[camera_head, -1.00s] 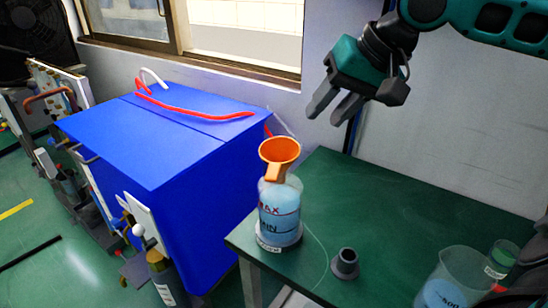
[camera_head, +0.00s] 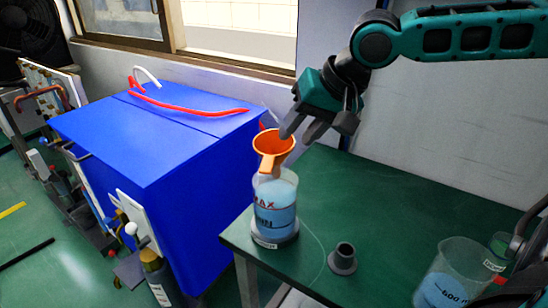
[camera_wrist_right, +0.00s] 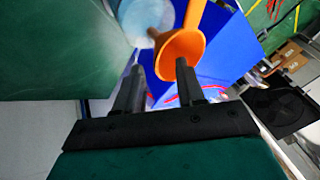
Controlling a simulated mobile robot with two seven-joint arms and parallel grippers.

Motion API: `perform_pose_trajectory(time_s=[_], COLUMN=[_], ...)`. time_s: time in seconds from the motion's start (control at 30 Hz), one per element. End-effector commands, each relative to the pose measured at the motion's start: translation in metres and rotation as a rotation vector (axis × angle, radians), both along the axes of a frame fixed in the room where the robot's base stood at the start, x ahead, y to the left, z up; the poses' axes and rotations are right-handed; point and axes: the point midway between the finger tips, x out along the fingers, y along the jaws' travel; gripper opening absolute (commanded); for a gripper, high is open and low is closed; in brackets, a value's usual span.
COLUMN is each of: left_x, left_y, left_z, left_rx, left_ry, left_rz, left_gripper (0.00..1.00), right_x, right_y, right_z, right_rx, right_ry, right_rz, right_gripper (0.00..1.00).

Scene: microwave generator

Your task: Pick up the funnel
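The orange funnel (camera_head: 273,143) sits in the mouth of a clear container of blue liquid (camera_head: 275,210) at the near-left corner of the green table. My right gripper (camera_head: 298,132) is open and empty, with its fingertips just right of the funnel's rim and close to it. In the right wrist view the funnel (camera_wrist_right: 181,48) lies beyond the open fingers (camera_wrist_right: 160,70). One fingertip overlaps the cone in that picture; I cannot tell whether it touches. The container (camera_wrist_right: 135,14) shows beside it. My left gripper is not in view.
The green table (camera_head: 400,215) also holds a small dark cup-like part (camera_head: 343,258) and a clear beaker (camera_head: 448,275) at the right. A blue cabinet (camera_head: 160,150) with red tubing (camera_head: 185,106) stands left of the table. The table's middle is clear.

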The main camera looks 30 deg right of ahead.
Motion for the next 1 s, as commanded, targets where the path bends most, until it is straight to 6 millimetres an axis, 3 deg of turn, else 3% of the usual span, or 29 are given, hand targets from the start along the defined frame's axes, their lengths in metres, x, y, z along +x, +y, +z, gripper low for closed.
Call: perform_pose_trajectory(time_s=[0.03,0.2,0.6,1.0], left_x=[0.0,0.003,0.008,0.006], left_y=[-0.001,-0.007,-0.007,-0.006], left_z=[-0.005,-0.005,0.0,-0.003], left_rx=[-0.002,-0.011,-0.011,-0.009], left_ry=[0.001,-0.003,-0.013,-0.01], left_rz=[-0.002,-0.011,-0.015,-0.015], left_gripper=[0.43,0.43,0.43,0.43], right_x=[0.002,0.012,0.017,0.017], right_y=[0.001,0.005,0.008,0.008], right_z=[-0.011,-0.029,-0.035,-0.035], right_rx=[-0.003,-0.002,0.001,0.001], right_ry=[0.004,0.004,0.001,0.001], right_rz=[0.001,-0.002,0.0,0.0], right_gripper=[0.39,0.39,0.39,0.01])
